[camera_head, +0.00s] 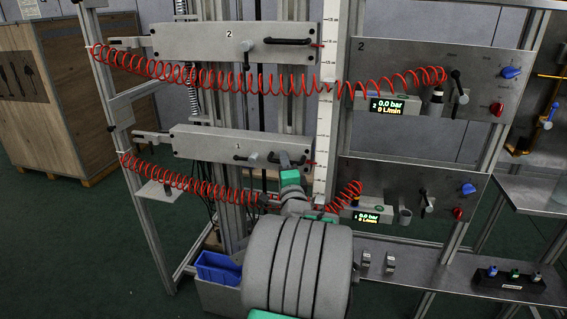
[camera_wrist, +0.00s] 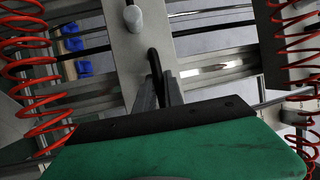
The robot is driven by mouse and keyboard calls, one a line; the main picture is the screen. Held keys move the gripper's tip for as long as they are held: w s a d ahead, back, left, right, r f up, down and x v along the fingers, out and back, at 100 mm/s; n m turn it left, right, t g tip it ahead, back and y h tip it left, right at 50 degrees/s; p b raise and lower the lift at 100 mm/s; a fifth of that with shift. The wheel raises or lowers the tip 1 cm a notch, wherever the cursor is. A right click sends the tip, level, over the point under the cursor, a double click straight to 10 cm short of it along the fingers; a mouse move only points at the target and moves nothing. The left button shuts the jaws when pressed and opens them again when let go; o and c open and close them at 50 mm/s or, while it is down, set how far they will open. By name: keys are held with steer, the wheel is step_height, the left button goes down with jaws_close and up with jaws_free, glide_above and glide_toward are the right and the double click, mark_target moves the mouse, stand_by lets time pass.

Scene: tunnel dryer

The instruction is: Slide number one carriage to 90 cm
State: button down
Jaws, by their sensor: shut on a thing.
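The number one carriage (camera_head: 205,143) is a grey plate marked 1, on the lower part of the vertical rails. It has a round grey knob with a black lever (camera_head: 241,157); the knob (camera_wrist: 133,18) also shows in the wrist view. My gripper (camera_head: 287,161) is at the right part of this plate. In the wrist view its fingers (camera_wrist: 160,92) are shut on the carriage's black bar handle (camera_wrist: 153,61).
The number two carriage (camera_head: 195,42) is above on the same rails. Coiled red hoses (camera_head: 225,72) cross in front of the frame. Lower (camera_head: 460,195) and upper panels (camera_head: 480,65) with knobs stand at right. A blue bin (camera_head: 218,268) is below.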

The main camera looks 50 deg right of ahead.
step_height(320, 180, down, 6)
steer(key=b, duration=0.5)
steer(key=shift+f, duration=0.2)
steer(key=c, duration=1.5)
jaws_free()
steer(key=shift+r, duration=0.2)
steer(key=shift+o, duration=0.2)
steer(key=shift+s, duration=0.1)
steer(key=b+v, duration=0.1)
steer(key=v, duration=0.6)
steer(key=shift+s+a, duration=0.25)
steer(key=shift+a, duration=0.05)
